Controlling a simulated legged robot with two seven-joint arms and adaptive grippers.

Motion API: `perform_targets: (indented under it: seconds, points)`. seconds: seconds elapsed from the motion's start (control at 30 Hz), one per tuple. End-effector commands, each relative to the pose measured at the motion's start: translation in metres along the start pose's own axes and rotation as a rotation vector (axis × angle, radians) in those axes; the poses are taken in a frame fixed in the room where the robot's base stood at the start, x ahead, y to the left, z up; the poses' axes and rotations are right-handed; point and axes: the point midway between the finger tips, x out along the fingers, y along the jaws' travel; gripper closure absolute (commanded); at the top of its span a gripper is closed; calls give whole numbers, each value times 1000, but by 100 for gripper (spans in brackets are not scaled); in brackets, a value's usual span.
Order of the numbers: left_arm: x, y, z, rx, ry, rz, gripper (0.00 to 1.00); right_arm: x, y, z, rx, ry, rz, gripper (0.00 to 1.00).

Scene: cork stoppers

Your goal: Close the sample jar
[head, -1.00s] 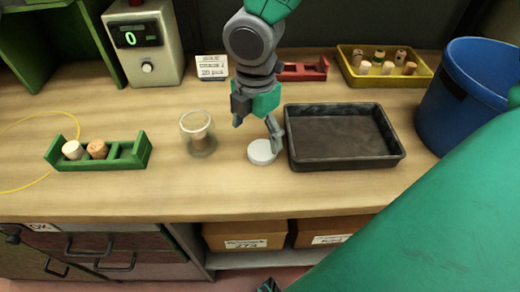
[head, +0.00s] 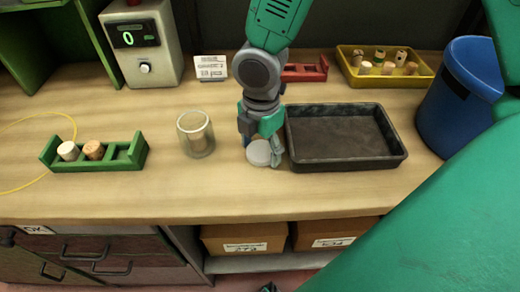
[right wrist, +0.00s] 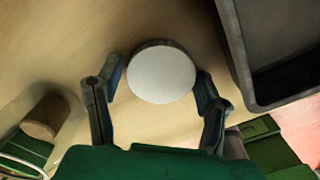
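A pale round lid (head: 259,153) lies flat on the bench between the jar and the black tray. My right gripper (head: 262,155) points down over the lid. In the right wrist view its two fingers stand on either side of the lid (right wrist: 161,73), close to its edge, with a slight gap visible. My left gripper cannot be made out.
The black tray (head: 345,162) is close at the right of my right gripper. A green rack (head: 130,154) with two corks stands left. A yellow tray (head: 421,79) of corks, a blue bin (head: 462,95) and a scale-like device (head: 145,45) stand further back. The bench front is clear.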

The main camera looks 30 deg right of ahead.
Motion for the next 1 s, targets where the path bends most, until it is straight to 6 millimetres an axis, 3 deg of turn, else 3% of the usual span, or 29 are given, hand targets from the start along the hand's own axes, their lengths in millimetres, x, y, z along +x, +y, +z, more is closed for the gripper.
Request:
perform_targets:
  seconds: [0.47,0.8,1.0]
  points:
    - [-2,0,0,0,0,0,0,-6,0,0,1,1,1,55]
    - [-19,0,-1,0,0,0,0,-71,1,0,1,3,4,55]
    - [-24,0,-1,0,0,0,0,-96,1,0,1,3,0,55]
